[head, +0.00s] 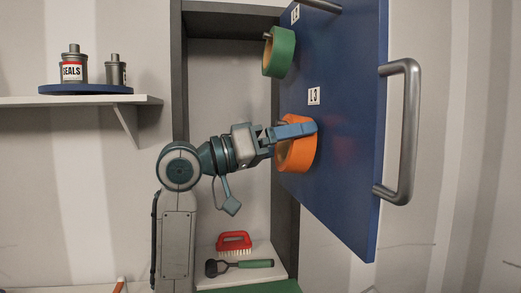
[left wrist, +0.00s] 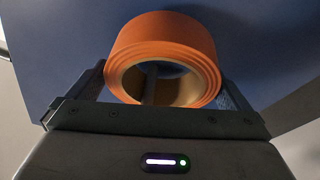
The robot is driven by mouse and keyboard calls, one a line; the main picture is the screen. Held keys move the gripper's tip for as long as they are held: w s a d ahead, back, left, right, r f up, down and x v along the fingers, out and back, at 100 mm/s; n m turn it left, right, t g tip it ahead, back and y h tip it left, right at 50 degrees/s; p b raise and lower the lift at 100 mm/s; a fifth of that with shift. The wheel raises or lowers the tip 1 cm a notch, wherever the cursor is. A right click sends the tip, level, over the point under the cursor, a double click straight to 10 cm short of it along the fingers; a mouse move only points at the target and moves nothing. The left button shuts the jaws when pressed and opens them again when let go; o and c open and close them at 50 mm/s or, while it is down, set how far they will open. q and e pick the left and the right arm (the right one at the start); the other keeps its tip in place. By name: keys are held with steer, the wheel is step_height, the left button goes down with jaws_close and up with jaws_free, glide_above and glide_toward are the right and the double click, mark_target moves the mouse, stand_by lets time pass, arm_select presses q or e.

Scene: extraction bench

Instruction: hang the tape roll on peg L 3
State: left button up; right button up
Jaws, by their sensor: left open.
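The orange tape roll (head: 294,156) is against the blue door panel (head: 345,130), just below the label L3 (head: 314,96). In the left wrist view the roll (left wrist: 165,40) faces me with its hole open, and a grey peg (left wrist: 150,85) shows inside the hole, so the roll sits around the peg. My left gripper (head: 295,131) is open, with one finger on each side of the roll; I cannot tell whether either finger touches it. One finger hides the roll's upper part in the head view. My right gripper is not in view.
A green roll (head: 279,52) hangs on the panel above. The door's grey handle (head: 410,130) is at the right. A wall shelf (head: 80,101) at left holds metal containers.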

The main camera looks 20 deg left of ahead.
arm_select(q)
steer(key=b+v, duration=0.3)
steer(key=v, duration=0.7)
steer(key=shift+b, duration=0.4)
